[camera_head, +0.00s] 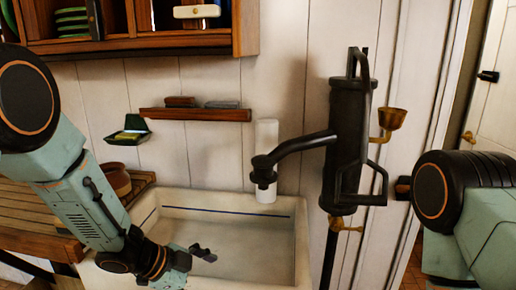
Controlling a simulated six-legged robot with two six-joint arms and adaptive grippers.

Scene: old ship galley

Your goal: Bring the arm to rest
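My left arm comes in from the left and bends down in front of the white sink (290,235). Its far end is low in the picture, over the sink's left side. A small dark part that looks like my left gripper (203,253) shows just beyond it, against the basin. The fingers are too small and too hidden to tell open from shut. I see nothing held there. My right arm shows only as a black and green joint at the right edge, and its gripper is out of view.
A black hand pump (345,145) stands right of the sink, its spout reaching over the basin. A brown pot (117,180) stands on the slatted wooden counter (35,215) at left. A wooden shelf (195,115) and a cabinet (150,45) hang on the wall. A white door (495,90) is at right.

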